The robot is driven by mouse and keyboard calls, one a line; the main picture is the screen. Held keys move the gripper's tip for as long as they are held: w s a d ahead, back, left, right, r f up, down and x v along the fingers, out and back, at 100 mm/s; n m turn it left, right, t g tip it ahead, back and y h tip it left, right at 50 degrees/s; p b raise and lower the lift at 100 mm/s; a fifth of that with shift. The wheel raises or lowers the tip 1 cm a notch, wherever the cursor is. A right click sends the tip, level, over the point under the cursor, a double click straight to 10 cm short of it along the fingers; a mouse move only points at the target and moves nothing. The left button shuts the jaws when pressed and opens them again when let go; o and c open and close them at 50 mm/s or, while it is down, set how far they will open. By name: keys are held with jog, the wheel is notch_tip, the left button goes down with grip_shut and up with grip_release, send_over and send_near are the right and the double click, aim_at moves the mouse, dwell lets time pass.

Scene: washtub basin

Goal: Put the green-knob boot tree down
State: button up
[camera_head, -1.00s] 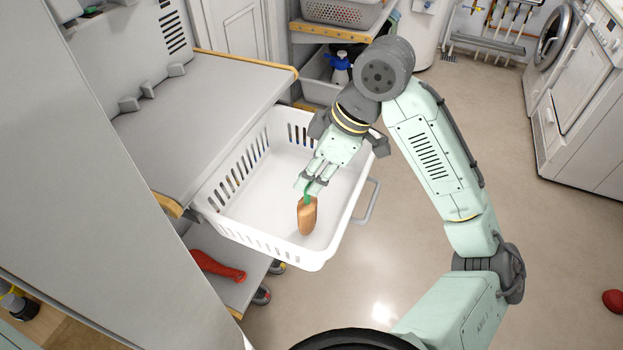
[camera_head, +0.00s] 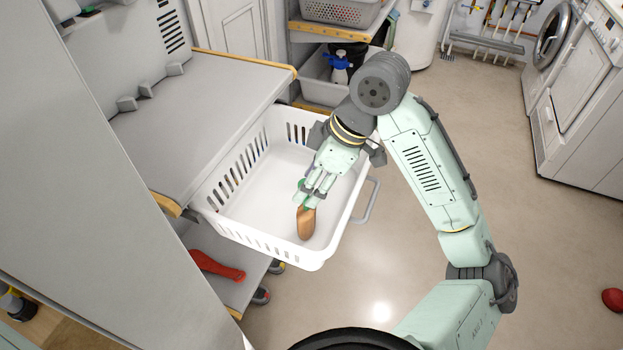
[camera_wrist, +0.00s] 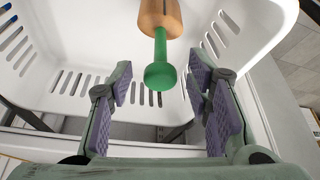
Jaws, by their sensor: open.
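The boot tree is a brown wooden form (camera_head: 306,222) with a green knob (camera_wrist: 160,76) on a green stem. It is in the white slotted basket (camera_head: 262,240), near the front right wall. My gripper (camera_head: 312,196) is inside the basket at the knob end of the boot tree. In the wrist view my gripper (camera_wrist: 165,98) is open, with its purple pads apart on both sides. The green knob shows between and just beyond the fingertips, with a gap on each side. Whether the wooden part rests fully on the basket floor is hard to tell.
A grey shelf (camera_head: 200,110) with wooden edging adjoins the basket on the left. A red object (camera_head: 217,265) lies on the lower shelf. A grey handle (camera_head: 367,202) sticks out at the basket's right. The basket's middle floor is clear.

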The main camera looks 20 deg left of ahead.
jog(key=v, duration=1.2)
jog(key=shift+r+b, duration=0.15)
jog(key=shift+b, duration=0.2)
jog(key=shift+d, duration=0.15)
